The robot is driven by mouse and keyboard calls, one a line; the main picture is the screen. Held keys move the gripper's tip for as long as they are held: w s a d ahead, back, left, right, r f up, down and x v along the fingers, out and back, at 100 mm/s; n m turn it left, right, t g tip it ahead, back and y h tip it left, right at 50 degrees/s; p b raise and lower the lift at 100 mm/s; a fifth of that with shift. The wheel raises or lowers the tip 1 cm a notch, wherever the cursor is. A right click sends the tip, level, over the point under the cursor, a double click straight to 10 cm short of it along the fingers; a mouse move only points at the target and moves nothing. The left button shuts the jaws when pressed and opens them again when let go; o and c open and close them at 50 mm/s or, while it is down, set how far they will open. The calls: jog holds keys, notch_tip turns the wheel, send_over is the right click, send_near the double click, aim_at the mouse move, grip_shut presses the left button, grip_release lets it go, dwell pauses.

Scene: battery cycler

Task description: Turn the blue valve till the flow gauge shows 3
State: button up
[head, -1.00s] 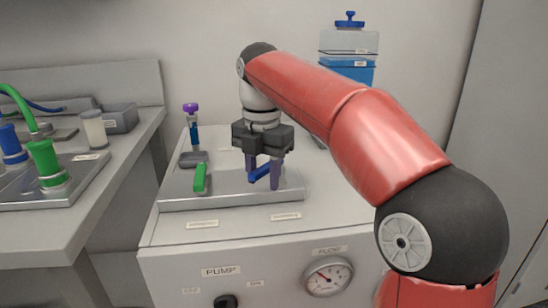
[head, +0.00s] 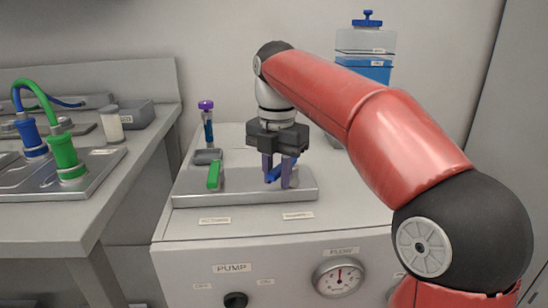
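The blue valve (head: 277,172) is a bar handle on a grey metal plate on top of the white pump cabinet. Its handle lies slanted between my fingers, which partly hide it. My gripper (head: 279,180) points straight down, with one purple-grey finger on each side of the handle, and appears shut on it. The flow gauge (head: 339,277) is a round white dial on the cabinet front. Its dark needle points about straight up; the numbers are too small to read.
A green valve handle (head: 214,175) stands left of the blue one on the same plate (head: 240,194). A purple-capped tube (head: 207,125) stands behind it. A blue-liquid container (head: 364,66) is at the back. A black pump knob (head: 236,300) is on the cabinet front.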

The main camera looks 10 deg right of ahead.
aim_at(277, 170)
jog(key=shift+r, duration=0.1)
jog(key=shift+r, duration=3.9)
